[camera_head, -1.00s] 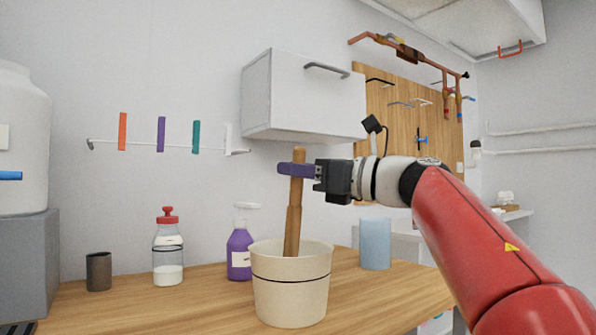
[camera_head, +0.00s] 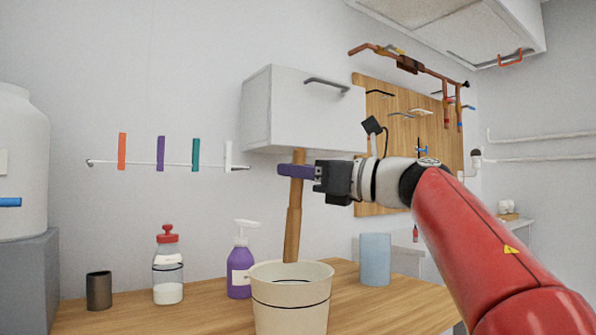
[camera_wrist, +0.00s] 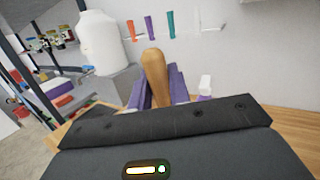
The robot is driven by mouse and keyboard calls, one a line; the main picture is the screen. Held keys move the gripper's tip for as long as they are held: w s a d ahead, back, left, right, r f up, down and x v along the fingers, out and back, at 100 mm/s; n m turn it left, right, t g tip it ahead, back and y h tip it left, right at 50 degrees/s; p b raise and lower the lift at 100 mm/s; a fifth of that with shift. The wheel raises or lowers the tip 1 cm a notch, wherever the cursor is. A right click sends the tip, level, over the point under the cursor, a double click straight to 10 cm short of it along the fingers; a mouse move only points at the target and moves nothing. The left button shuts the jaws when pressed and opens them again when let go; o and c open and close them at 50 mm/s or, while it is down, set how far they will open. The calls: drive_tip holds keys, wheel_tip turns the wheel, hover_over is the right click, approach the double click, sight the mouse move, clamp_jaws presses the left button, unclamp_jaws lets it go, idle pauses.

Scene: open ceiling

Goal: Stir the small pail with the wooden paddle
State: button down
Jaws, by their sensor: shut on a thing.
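My gripper (camera_head: 297,171) has purple fingers shut on the upper part of the wooden paddle (camera_head: 293,220). The paddle hangs nearly upright, tilted slightly. In the wrist view, the paddle's rounded top (camera_wrist: 155,75) stands between the purple fingers. The small pail (camera_head: 290,312), cream with a dark band, stands on the wooden table under the paddle. The paddle's lower end shows at the pail's far rim. I cannot tell whether it is just above the rim or hidden behind it. The visible inside of the pail shows no paddle in it.
On the wooden table (camera_head: 200,312) stand a purple pump bottle (camera_head: 239,270), a red-topped bottle (camera_head: 168,270), a dark cup (camera_head: 99,291) and a blue cylinder (camera_head: 375,260). A white wall cabinet (camera_head: 300,110) hangs behind the gripper. A rail holds coloured strips (camera_head: 160,153).

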sight(298, 152)
wheel_tip(298, 152, up, 3)
drive_tip(key=p, duration=0.3)
drive_tip(key=shift+r, duration=0.1)
drive_tip(key=shift+f, duration=0.2)
idle(0.8)
